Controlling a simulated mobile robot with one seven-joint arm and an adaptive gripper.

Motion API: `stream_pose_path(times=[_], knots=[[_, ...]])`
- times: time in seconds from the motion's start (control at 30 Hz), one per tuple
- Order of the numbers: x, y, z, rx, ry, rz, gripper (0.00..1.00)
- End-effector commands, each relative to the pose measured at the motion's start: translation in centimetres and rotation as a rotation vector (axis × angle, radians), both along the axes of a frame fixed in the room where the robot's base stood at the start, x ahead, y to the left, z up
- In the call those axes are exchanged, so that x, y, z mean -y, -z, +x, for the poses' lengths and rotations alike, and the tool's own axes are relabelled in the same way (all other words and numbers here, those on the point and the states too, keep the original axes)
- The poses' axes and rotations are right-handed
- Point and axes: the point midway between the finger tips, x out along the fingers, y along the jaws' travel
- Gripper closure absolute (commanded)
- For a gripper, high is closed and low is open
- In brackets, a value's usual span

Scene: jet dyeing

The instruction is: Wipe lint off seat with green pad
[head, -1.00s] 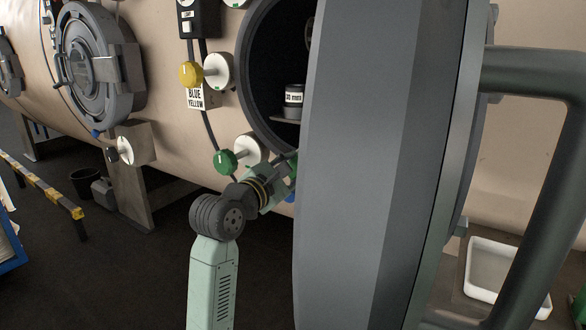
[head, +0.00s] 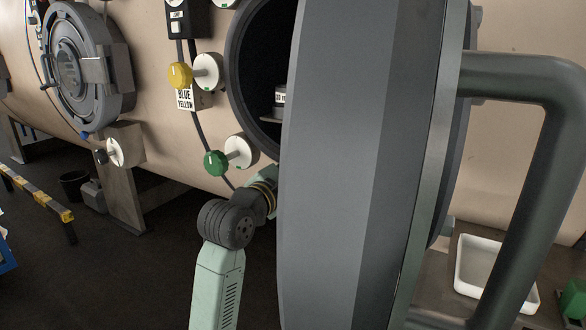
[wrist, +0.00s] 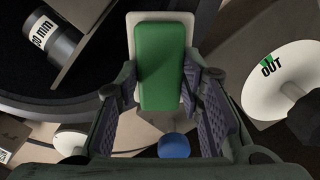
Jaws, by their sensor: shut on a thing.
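My gripper (wrist: 162,88) is shut on the green pad (wrist: 163,65), which sits upright between the fingers in the wrist view. A pale plate shows around the pad's top and sides. In the head view the big open grey door (head: 345,170) hides my gripper and the pad. The dark round rim (head: 238,88) of the vessel opening, seemingly the seat, shows left of the door; the door covers its right part. Dark curved metal (wrist: 20,105) of the opening shows left of the pad in the wrist view. I cannot make out lint, or whether the pad touches the rim.
A white disc marked OUT (wrist: 268,85) stands close right of my gripper, and a blue knob (wrist: 174,146) below the pad. A cylinder marked in mm (wrist: 52,42) sits inside the opening. A green knob (head: 215,163) and yellow knob (head: 179,75) project beside the opening.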

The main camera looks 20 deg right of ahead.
Motion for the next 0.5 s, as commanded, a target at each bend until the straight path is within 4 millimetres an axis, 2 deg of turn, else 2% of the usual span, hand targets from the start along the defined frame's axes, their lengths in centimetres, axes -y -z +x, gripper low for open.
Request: stream_pose_path(times=[0.5], knots=[[2.3,0.0,-2.5,0.000,0.001,-0.001,0.88]])
